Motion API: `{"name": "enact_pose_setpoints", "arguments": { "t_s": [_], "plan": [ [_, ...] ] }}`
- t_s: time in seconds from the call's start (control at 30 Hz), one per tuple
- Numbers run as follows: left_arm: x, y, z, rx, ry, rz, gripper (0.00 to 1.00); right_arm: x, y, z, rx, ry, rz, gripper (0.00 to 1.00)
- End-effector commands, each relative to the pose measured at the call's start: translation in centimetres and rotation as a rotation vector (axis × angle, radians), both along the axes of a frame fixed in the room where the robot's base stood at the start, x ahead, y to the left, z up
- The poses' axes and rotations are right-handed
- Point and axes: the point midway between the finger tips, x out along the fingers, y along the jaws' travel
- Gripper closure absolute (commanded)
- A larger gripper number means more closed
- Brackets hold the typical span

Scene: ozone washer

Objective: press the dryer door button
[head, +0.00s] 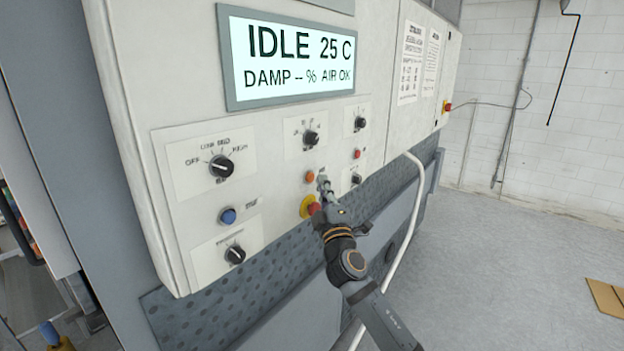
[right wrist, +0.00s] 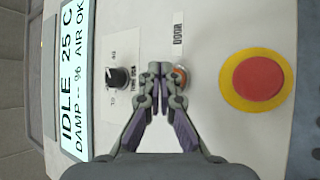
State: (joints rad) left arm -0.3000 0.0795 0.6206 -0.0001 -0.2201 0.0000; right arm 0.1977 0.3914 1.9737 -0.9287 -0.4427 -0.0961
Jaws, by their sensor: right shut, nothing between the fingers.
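The dryer's control panel (head: 185,140) fills the middle of the head view. The orange button (head: 310,176) sits above the red stop button on its yellow ring (head: 306,206). In the right wrist view the orange button (right wrist: 180,76) sits by a label reading "DOOR" and is partly hidden by my fingertips. My right gripper (head: 323,182) is shut and empty, its tips (right wrist: 161,74) right beside the orange button. I cannot tell whether they touch it. My left gripper is not in view.
The screen (head: 290,58) reads "IDLE 25 C". Several knobs, a blue button (head: 228,216) and a small red button (head: 357,154) surround the spot. The red stop button (right wrist: 262,79) is close to my fingers.

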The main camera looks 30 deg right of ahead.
Motion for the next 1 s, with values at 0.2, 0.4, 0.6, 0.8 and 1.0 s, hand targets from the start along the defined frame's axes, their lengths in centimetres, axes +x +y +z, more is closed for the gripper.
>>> {"name": "enact_pose_setpoints", "arguments": {
  "t_s": [0.2,0.4,0.6,0.8,1.0],
  "plan": [
    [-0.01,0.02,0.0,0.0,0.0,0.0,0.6,0.0,-0.01,0.0,0.0,0.0,0.0,1.0],
    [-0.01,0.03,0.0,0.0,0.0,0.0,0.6,0.0,-0.01,0.0,0.0,0.0,0.0,1.0],
    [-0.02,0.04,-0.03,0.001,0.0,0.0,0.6,0.08,0.02,-0.01,0.0,0.0,0.0,1.0],
    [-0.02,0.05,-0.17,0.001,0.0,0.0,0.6,0.71,0.29,-0.01,0.002,-0.001,0.001,1.0],
    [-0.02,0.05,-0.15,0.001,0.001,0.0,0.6,0.78,0.33,0.02,0.0,0.0,0.0,1.0]
  ]
}}
